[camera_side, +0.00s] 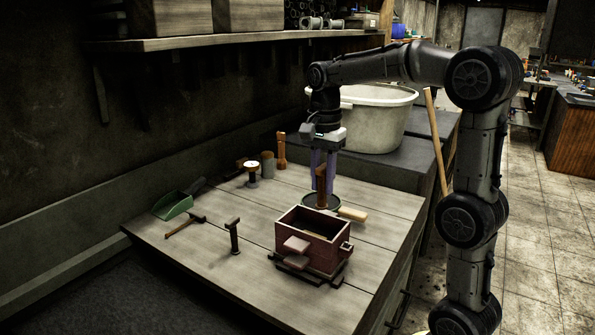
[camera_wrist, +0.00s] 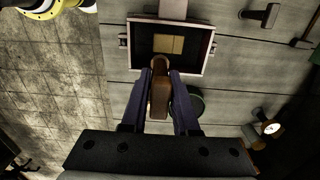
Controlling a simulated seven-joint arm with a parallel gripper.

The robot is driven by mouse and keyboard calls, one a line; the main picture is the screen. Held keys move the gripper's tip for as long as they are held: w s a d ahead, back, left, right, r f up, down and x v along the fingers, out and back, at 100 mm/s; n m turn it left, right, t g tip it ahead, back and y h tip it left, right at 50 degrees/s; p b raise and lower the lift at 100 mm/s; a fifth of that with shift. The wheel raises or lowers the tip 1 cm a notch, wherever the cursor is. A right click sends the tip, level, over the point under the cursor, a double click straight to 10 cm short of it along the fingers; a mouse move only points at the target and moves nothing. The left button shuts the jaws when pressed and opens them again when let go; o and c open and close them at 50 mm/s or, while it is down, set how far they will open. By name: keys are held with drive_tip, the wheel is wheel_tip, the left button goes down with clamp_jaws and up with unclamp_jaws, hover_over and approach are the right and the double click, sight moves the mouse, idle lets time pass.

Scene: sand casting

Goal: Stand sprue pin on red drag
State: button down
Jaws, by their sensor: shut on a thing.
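The red drag (camera_side: 322,258) is an open dark-red box on the table, with a pinkish block at its front; the wrist view shows the box rim (camera_wrist: 208,53) and a tan square patch (camera_wrist: 168,44) inside. My gripper (camera_side: 324,188) is shut on the brown sprue pin (camera_side: 322,182), which looks upright. The pin also shows between the purple fingers in the wrist view (camera_wrist: 160,98). In the side view the pin is behind the box's far rim; in the wrist view its end is near the box's lower wall. Its exact height above the table is unclear.
A green round tool (camera_side: 310,203) with a wooden handle (camera_side: 352,213) lies behind the drag. A large tub (camera_side: 372,122) stands behind. The table's front left is clear.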

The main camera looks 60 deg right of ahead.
drive_tip(key=s, duration=0.3)
hover_over(332, 234)
drive_tip(key=shift+f, duration=3.65)
drive_tip(key=shift+f, duration=0.2)
drive_tip(key=shift+f, duration=0.35)
drive_tip(key=shift+s+a+f, duration=0.1)
drive_tip(key=shift+f, duration=0.55)
drive_tip(key=c, duration=0.6)
unclamp_jaws()
